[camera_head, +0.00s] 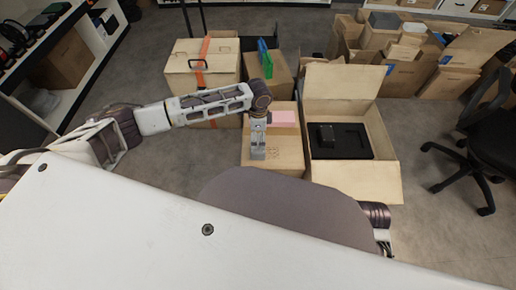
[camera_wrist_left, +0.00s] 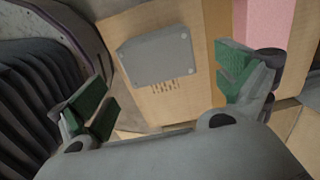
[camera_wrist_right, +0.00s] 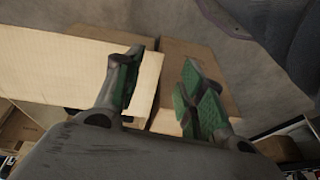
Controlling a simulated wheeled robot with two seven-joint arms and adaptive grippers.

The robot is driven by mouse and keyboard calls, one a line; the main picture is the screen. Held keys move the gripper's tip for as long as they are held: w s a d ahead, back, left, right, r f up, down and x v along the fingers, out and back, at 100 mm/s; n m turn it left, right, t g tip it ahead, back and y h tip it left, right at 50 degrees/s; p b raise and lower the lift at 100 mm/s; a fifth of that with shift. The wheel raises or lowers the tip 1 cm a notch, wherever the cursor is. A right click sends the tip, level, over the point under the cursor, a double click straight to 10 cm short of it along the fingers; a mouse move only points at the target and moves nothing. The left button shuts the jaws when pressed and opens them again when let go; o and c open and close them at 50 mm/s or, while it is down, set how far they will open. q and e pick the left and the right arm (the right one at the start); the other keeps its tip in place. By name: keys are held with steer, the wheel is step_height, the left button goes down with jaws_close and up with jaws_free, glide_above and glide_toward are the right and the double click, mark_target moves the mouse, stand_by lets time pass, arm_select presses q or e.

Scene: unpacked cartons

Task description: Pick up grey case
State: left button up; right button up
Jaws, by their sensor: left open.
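The grey case (camera_wrist_left: 158,57) is a flat grey box with small screws at its corners. It lies on top of a closed cardboard carton (camera_head: 285,158). My left gripper (camera_wrist_left: 168,88) is open, its green-padded fingers wide apart with the case in view between and beyond them; nothing is held. In the head view my left gripper (camera_head: 258,148) hangs over that carton and largely hides the case. My right gripper (camera_wrist_right: 160,78) has its fingers apart and empty, above cartons in the right wrist view; it is hidden in the head view.
A pink item (camera_head: 283,117) lies on the same carton. An open carton (camera_head: 384,180) with a black tray (camera_head: 340,151) stands to its right. A taped carton (camera_head: 185,78) stands behind left. A black chair (camera_head: 490,120) is at the right, with clear floor before it.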

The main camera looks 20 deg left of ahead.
arm_select(q)
steer(key=shift+f, duration=0.65)
arm_select(e)
steer(key=shift+s+r, duration=0.3)
steer(key=shift+s, duration=0.1)
steer(key=shift+w, duration=0.1)
